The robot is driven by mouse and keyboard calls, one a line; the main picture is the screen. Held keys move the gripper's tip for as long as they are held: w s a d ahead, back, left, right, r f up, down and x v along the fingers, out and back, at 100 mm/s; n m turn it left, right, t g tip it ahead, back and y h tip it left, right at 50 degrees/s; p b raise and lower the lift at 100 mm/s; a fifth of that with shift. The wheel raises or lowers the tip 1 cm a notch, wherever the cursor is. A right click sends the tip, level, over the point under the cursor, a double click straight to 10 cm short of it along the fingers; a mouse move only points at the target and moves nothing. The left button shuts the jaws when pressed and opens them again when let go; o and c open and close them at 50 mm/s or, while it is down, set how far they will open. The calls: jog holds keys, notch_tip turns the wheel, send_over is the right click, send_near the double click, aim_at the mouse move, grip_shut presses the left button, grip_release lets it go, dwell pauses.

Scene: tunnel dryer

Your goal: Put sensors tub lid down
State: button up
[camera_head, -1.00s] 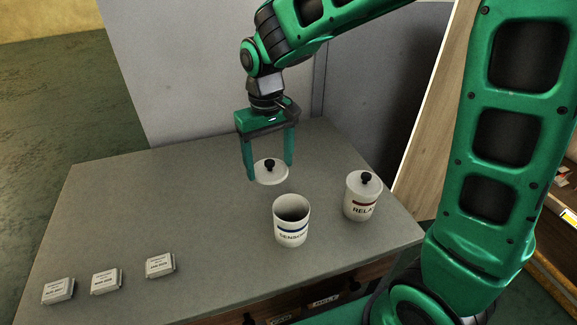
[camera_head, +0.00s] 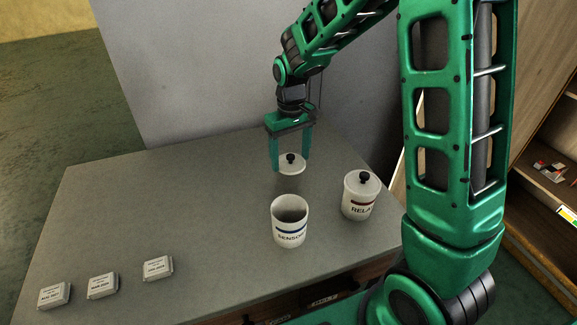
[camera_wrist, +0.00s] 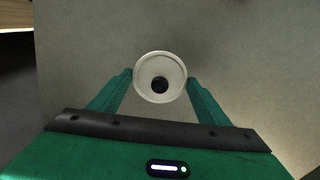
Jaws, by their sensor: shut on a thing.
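My gripper is shut on the lid, which looks level and knob up. In the wrist view the lid (camera_wrist: 160,77) sits between the fingertips. I cannot tell exactly how far it is above the table.
The relay tub (camera_head: 359,203) with its own knobbed lid stands right of the sensors tub. Small white labelled boxes (camera_head: 103,286) lie in a row at the front left of the table (camera_head: 200,215). The table's middle left is clear. A wooden shelf (camera_head: 545,185) stands at the right.

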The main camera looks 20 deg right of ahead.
aim_at(291, 160)
jog(key=shift+f, duration=1.95)
jog(key=shift+f, duration=0.1)
jog(key=o, duration=1)
notch_tip(291, 160, up, 12)
jog(key=shift+a+r, duration=0.1)
jog(key=shift+r, duration=0.05)
jog(key=s+d+r+m, duration=0.2)
jog(key=s+d+m, duration=0.1)
jog(key=s+d, duration=0.65)
jog(key=s+d+r+m, duration=0.25)
jog(key=s+d, duration=0.35)
jog(key=s, duration=0.6)
jog(key=s+f+m, duration=0.1)
jog(key=s, duration=0.2)
jog(key=s+d+f+m, duration=0.1)
jog(key=s, duration=0.2)
jog(key=s+f+m, duration=0.1)
jog(key=s, duration=0.3)
jog(key=shift+d, duration=0.4)
